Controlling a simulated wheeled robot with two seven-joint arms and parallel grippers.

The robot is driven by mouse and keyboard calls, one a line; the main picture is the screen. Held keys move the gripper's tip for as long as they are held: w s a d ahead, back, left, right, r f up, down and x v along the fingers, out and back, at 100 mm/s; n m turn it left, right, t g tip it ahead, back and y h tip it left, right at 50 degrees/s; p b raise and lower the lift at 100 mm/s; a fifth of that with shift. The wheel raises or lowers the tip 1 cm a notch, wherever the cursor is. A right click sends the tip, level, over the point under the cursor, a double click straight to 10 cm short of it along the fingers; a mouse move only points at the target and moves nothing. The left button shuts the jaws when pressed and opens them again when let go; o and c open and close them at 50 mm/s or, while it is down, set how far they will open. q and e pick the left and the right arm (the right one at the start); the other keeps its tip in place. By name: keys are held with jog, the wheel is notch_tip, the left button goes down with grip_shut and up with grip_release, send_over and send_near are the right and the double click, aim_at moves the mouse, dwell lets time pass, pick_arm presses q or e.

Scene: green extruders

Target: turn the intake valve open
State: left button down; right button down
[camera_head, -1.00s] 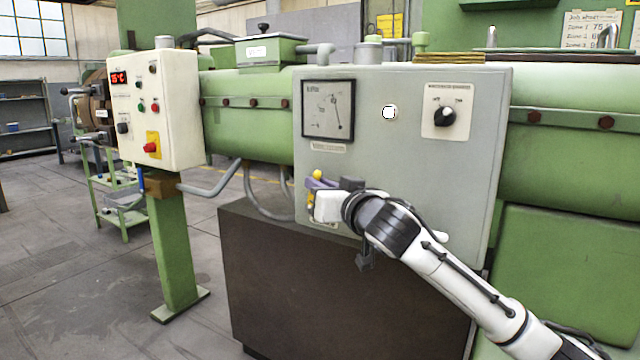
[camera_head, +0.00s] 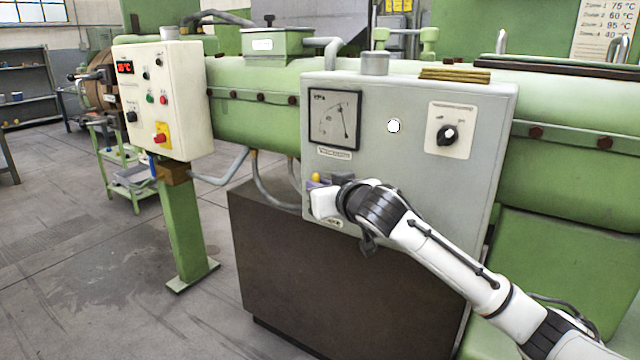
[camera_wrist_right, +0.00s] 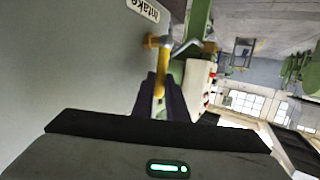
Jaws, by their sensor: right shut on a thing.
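The intake valve's yellow handle (camera_wrist_right: 161,76) runs out from a brass fitting (camera_wrist_right: 151,41) on the side of the grey cabinet, under the "Intake" label (camera_wrist_right: 143,9), in the right wrist view. In the head view only a small yellow part of the handle (camera_head: 316,177) shows above my right gripper (camera_head: 319,184). The dark fingers of my right gripper (camera_wrist_right: 160,96) are shut on the handle in the wrist view. The white wrist hides the rest of the valve in the head view. My left gripper is not in view.
The grey cabinet (camera_head: 400,170) carries a gauge (camera_head: 334,119), a white round light (camera_head: 393,126) and a rotary switch (camera_head: 447,134). A control box (camera_head: 160,100) on a green post stands to the left. A dark brown block (camera_head: 290,265) stands below. Grey pipes hang left of the cabinet.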

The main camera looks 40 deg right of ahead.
jog(key=c, duration=2)
grip_release()
jog(key=b+v, duration=0.1)
jog(key=v, duration=0.9)
jog(key=shift+s+r, duration=0.1)
jog(key=s+a+f+n+g+y, duration=0.1)
jog(key=s+a+f, duration=0.15)
jog(key=f, duration=0.75)
jog(key=s+a+f+n+g+y, duration=0.15)
jog(key=a+f, duration=0.25)
jog(key=f, duration=0.5)
jog(key=s+a+f+n+g+y, duration=0.15)
jog(key=a+f, duration=0.25)
jog(key=f, duration=0.6)
jog(key=s+a+f+g, duration=0.1)
jog(key=s+a+f, duration=0.2)
jog(key=s+f, duration=0.3)
jog(key=s+a+f+y, duration=0.1)
jog(key=s+a+f, duration=0.3)
jog(key=s, duration=0.3)
jog(key=s+a+f+g, duration=0.1)
jog(key=s+a+f, duration=0.3)
jog(key=s+f, duration=0.3)
jog(key=shift+s+a+f+g, duration=0.15)
jog(key=shift+a+f+g, duration=0.15)
jog(key=shift+f, duration=0.1)
